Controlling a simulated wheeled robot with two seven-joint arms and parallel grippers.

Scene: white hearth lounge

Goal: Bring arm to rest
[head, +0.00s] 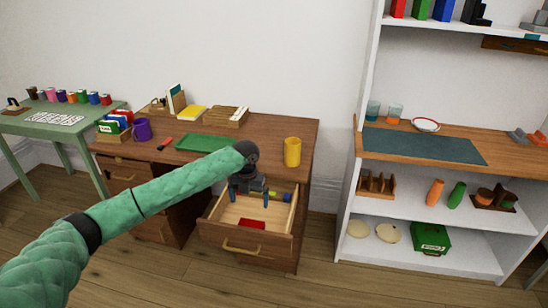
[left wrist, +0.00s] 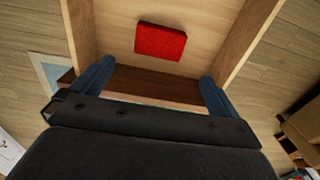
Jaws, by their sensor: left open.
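My left arm (head: 160,192) in its green sleeve reaches from the lower left to the desk. My left gripper (head: 249,201) is open and empty, pointing down over the open desk drawer (head: 245,241). In the left wrist view its two blue fingers (left wrist: 156,72) stand wide apart with nothing between them. A flat red block (head: 250,224) lies in the drawer; it also shows beyond the fingers in the left wrist view (left wrist: 160,41), apart from them. My right gripper is not in view.
The brown desk (head: 270,135) holds a yellow mug (head: 292,152), a green tray (head: 205,144) and a purple mug (head: 142,130). Small blue and green items lie at the drawer's back right. A white shelf (head: 350,190) stands to the right, a green table (head: 75,130) to the left.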

